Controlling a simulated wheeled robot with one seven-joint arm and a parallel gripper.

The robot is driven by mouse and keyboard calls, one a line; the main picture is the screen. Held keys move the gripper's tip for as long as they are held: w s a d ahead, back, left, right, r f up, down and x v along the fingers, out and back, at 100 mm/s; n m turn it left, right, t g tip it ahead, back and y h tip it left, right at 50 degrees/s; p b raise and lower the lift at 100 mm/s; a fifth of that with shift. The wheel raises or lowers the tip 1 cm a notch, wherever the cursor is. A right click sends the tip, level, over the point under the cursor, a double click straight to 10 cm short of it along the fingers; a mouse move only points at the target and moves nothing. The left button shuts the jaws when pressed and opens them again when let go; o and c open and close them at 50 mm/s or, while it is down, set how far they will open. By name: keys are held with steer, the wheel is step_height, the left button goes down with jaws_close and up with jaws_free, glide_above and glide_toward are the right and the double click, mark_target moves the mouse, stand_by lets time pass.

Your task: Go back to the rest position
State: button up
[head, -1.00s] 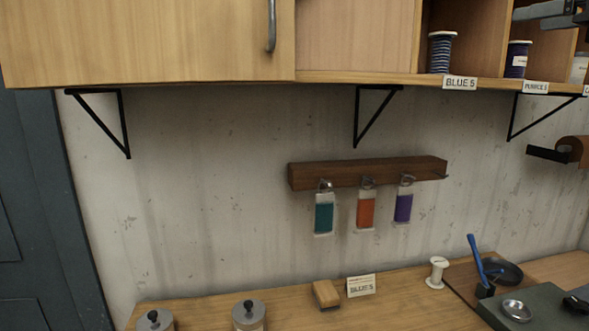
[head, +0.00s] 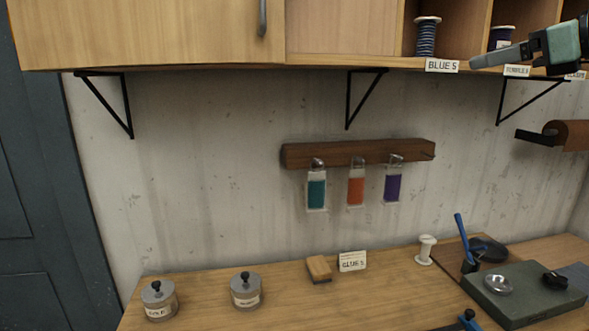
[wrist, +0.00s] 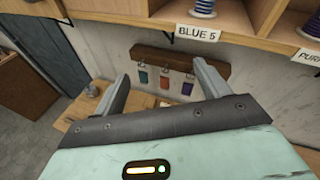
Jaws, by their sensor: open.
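My gripper (wrist: 163,88) is open and empty in the wrist view, its two fingers spread apart with the wall rack seen between them. In the head view my gripper (head: 490,58) shows at the upper right, in front of the shelf edge near the purple spool's compartment. Its fingers overlap there, and the arm behind it runs out of the picture at the right.
Open shelves hold a blue spool (head: 427,37) over a BLUE 5 label (head: 442,66). A wooden rack (head: 350,153) with teal, orange and purple samples hangs below. The bench (head: 215,302) carries two lidded jars, a white spool (head: 426,250) and a dark slab (head: 520,305).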

steer(key=s+a+f+n+g+b, duration=0.1)
steer(key=s+a+f+n+g, duration=0.2)
steer(key=a+f+n, duration=0.4)
steer(key=s+a+f+n+g+h+b, duration=0.1)
steer(key=s+a+f+n+g, duration=0.25)
steer(key=f, duration=0.55)
steer(key=s+a+f+n+g+b, duration=0.1)
steer(key=s+a+f+n+g, duration=0.25)
steer(key=a+f, duration=0.45)
steer(key=s+f+n+g+h+b, duration=0.2)
steer(key=s+f+n+h, duration=0.4)
steer(key=s+f+n, duration=1.1)
steer(key=f+n+g, duration=0.1)
steer(key=n, duration=0.2)
steer(key=shift+s+a+n, duration=0.25)
steer(key=shift+s+n, duration=0.1)
steer(key=shift+n, duration=0.05)
